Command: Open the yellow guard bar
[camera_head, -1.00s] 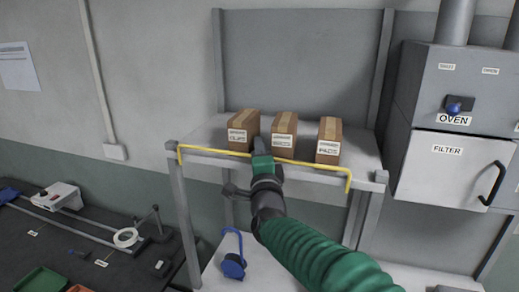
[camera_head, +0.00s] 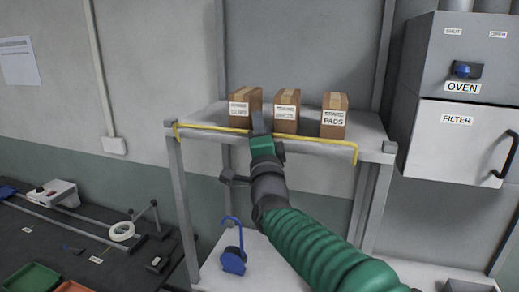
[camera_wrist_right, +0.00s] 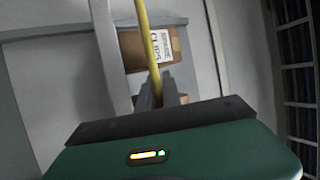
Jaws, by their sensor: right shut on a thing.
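The yellow guard bar (camera_head: 315,138) runs along the front edge of the upper shelf (camera_head: 208,120), with bent ends at the left and right. My right gripper (camera_head: 259,125) is at the bar, left of its middle, and is shut on it. In the right wrist view the bar (camera_wrist_right: 148,40) runs down between my fingers (camera_wrist_right: 160,90). Part of the bar is hidden behind my gripper in the head view. My left gripper is not in view.
Three brown boxes stand on the shelf behind the bar: the left box (camera_head: 239,108), the middle box (camera_head: 286,112) and the PADS box (camera_head: 334,117). A blue padlock-like object (camera_head: 233,261) stands on the lower shelf. The oven and filter cabinet (camera_head: 450,150) is at right.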

